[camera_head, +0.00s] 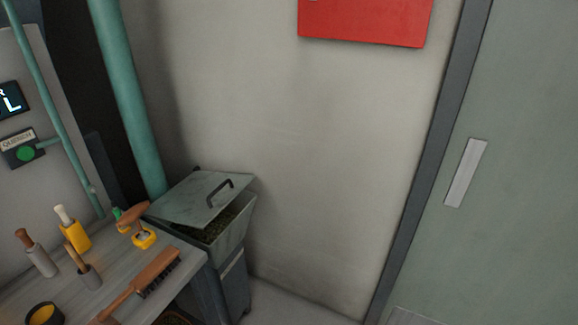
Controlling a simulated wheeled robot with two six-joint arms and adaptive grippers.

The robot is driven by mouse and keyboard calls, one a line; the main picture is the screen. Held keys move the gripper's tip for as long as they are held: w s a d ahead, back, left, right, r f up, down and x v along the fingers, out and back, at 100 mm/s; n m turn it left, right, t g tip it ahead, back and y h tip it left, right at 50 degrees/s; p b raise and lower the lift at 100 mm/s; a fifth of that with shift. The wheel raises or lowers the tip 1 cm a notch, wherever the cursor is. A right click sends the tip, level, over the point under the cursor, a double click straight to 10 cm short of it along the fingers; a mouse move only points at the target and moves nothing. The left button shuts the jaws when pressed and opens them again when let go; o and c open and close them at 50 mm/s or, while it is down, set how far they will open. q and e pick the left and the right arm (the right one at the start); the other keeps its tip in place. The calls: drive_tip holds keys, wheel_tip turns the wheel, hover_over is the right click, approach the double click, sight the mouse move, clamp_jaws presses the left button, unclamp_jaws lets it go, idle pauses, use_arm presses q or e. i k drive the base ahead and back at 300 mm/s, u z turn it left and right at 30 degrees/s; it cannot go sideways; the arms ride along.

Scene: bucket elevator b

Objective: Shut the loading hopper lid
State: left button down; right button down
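The loading hopper (232,232) is a grey-green metal bin against the wall, left of the middle of the head view. Its flat lid (192,203) is tilted partly open, with a gap at the front and right side. Brownish-green material (212,230) shows through the gap. A dark curved handle (220,193) sits on top of the lid. A thick green pipe (130,100) rises behind the hopper. Neither of my grippers is in view.
A red box (365,20) hangs on the wall. A grey-green door (510,170) is at right. Floor right of the hopper looks clear.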

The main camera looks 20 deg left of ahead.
sight(194, 201)
drive_tip(key=z, duration=0.05)
drive_tip(key=i, duration=1.1)
drive_tip(key=u, duration=0.3)
